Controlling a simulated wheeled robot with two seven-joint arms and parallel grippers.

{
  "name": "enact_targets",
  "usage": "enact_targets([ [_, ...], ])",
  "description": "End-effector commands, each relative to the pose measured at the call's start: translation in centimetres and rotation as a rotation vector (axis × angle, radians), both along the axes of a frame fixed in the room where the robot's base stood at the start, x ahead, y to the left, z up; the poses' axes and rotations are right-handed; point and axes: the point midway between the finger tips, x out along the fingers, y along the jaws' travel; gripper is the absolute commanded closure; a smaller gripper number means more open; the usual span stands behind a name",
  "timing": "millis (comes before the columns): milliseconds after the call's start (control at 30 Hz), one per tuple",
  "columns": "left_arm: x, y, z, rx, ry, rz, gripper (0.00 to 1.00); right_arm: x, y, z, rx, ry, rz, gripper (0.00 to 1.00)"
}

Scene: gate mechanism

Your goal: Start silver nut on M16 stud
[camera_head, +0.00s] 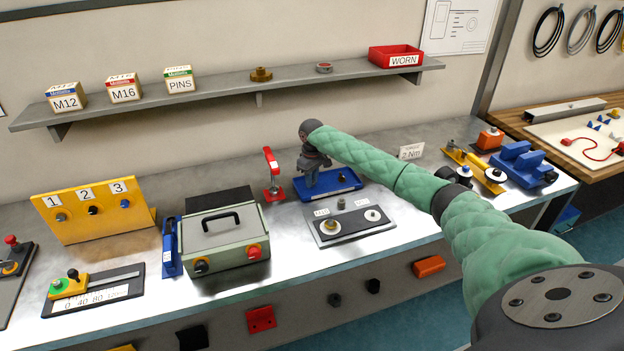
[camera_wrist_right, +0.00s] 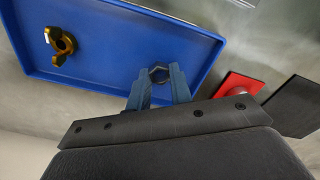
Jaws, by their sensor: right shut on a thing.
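My right gripper (camera_head: 313,180) reaches down over the left part of the blue tray (camera_head: 352,187). In the right wrist view its blue fingers (camera_wrist_right: 158,88) are shut on a dark grey hex nut (camera_wrist_right: 158,73), at the tray's edge. Whether the nut touches the tray I cannot tell. A brass wing nut (camera_wrist_right: 61,46) lies apart in the tray. In front of the tray is a grey plate with a dark strip (camera_head: 350,226), carrying a round fitting at each end and small labels; which is the M16 stud I cannot read. My left gripper is out of view.
A red clamp-like stand (camera_head: 271,174) is close left of the tray. A grey-green case (camera_head: 223,240) stands further left. The shelf (camera_head: 225,92) above holds labelled boxes and a red WORN bin (camera_head: 396,57). Bare bench lies right of the plate.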

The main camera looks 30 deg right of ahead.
Motion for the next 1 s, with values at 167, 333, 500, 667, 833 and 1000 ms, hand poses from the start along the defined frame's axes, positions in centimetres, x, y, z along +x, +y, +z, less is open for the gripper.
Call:
enact_targets([
  [167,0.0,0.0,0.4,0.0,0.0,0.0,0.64,0.0,0.0,0.3,0.0,0.0,0.0,0.97],
  [333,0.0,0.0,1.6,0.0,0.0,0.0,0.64,0.0,0.0,1.7,0.0,0.0,0.0,0.97],
  [500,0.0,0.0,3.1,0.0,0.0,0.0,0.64,0.0,0.0,3.4,0.001,-0.001,0.0,0.97],
  [667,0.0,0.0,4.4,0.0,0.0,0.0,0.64,0.0,0.0,4.9,0.001,-0.001,0.0,0.97],
  [833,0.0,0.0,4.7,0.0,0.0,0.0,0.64,0.0,0.0,5.1,0.001,0.0,0.0,0.97],
  [1000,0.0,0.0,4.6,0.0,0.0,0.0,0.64,0.0,0.0,5.1,0.0,0.0,0.0,0.97],
])
